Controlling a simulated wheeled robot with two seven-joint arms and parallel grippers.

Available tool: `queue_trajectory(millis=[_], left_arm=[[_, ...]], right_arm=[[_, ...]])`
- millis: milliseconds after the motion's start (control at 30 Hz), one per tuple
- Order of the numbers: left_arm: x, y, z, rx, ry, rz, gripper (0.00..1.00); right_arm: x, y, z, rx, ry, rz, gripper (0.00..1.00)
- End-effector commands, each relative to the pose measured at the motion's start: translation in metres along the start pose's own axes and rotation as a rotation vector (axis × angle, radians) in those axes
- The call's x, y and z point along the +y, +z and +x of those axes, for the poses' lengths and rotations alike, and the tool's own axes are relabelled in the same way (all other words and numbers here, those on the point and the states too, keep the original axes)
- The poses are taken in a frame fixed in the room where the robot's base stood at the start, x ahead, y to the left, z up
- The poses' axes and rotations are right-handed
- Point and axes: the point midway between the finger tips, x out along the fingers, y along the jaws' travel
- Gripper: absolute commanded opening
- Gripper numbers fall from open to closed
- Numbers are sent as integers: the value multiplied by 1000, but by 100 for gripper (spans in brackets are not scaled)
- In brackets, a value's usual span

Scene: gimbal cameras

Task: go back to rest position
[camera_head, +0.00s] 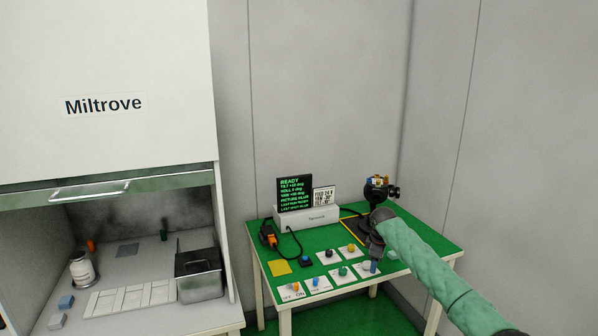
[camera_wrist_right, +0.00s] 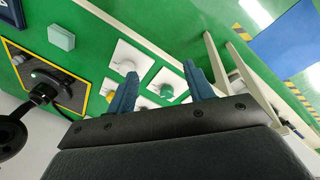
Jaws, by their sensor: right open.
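My right gripper (camera_head: 374,264) hangs over the front right part of the green table (camera_head: 318,243), above a group of white control plates. In the right wrist view its two blue fingers (camera_wrist_right: 160,88) are apart with nothing between them. Behind the fingers, the plates (camera_wrist_right: 130,58) show partly hidden. The black gimbal camera (camera_head: 378,190) stands at the table's back right, beside my right forearm in the head view. Its base (camera_wrist_right: 45,90) sits in a yellow-edged square in the wrist view. My left gripper is not in view.
A white console with a dark READY screen (camera_head: 294,193) stands at the table's back. An orange-black device (camera_head: 269,237) with a cable lies at the left. A Miltrove cabinet (camera_head: 110,100) with a metal box (camera_head: 200,278) stands further left. A pale green block (camera_wrist_right: 61,37) lies near the gimbal.

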Motion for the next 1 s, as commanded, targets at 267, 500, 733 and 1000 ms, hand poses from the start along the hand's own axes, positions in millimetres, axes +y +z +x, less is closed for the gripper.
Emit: queue_trajectory(millis=[267, 500, 733, 1000], left_arm=[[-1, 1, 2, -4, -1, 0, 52], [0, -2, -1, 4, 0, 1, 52], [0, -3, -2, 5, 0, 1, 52], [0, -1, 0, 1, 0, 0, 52]], right_arm=[[43, -28, -47, 127, 252, 260, 52], [59, -61, -90, 315, 424, 448, 52], [37, -72, -73, 432, 476, 563, 52], [-21, -66, -12, 518, 475, 671, 52]])
